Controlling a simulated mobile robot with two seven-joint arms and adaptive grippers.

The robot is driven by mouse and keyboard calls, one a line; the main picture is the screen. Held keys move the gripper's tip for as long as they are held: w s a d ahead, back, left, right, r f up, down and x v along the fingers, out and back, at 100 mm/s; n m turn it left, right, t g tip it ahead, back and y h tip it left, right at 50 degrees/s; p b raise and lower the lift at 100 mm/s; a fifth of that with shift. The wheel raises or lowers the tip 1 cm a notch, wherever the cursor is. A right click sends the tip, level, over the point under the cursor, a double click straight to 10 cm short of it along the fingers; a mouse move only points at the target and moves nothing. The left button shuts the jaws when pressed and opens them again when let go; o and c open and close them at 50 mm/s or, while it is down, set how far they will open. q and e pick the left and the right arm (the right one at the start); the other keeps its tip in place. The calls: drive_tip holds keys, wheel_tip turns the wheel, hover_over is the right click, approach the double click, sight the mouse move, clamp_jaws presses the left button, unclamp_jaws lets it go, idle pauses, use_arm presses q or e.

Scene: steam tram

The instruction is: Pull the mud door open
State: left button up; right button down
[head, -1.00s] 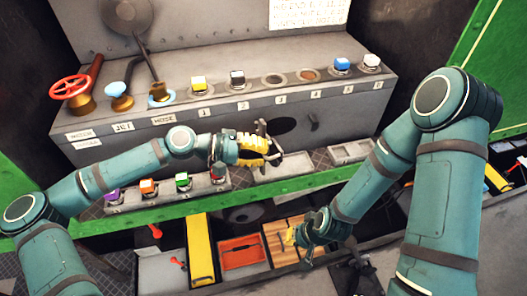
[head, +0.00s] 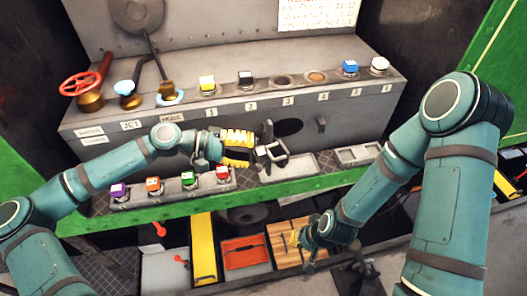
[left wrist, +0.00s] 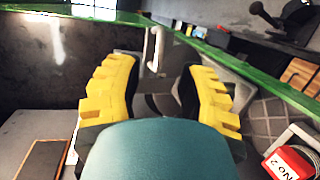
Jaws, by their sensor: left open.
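I cannot tell for sure which part is the mud door. My left gripper (head: 274,147) is open and empty, in front of the console beside the opening and left of the handle. In the left wrist view a pale bar handle (left wrist: 153,48) shows beyond and between the spread yellow fingers (left wrist: 155,90), apart from them. My right gripper (head: 305,248) is low over the wooden slats; its fingertips are too unclear to judge.
Coloured capped pieces stand on the console top (head: 240,95) and in a grey rack (head: 150,200) below my left arm. A green rail (head: 225,205) runs along the front. Grey trays (head: 288,167) sit under the opening. A red tray (head: 245,253) lies lower down.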

use_arm(q)
drive_tip(key=v, duration=0.7)
drive_tip(key=shift+d, duration=0.15)
drive_tip(key=s+d+f+g+y+b, duration=0.1)
drive_tip(key=s+d+f+y, duration=0.1)
drive_tip(key=s+d+f, duration=0.4)
drive_tip(key=s+d+f+g+y, duration=0.1)
drive_tip(key=s+d+f+y, duration=0.15)
drive_tip(key=d+f, duration=0.6)
drive_tip(key=s+a+f+y, duration=0.1)
drive_tip(key=s+a+f, duration=0.1)
drive_tip(key=s+f, duration=0.35)
drive_tip(key=a+f+t+y+b, duration=0.1)
drive_tip(key=a+f+t+y, duration=0.2)
drive_tip(key=a, duration=0.9)
wheel_tip(320, 180, down, 5)
drive_tip(key=y, duration=0.3)
drive_tip(key=shift+f+n+t, duration=0.2)
drive_tip(key=shift+n+t, duration=0.1)
drive_tip(key=shift+t, duration=0.1)
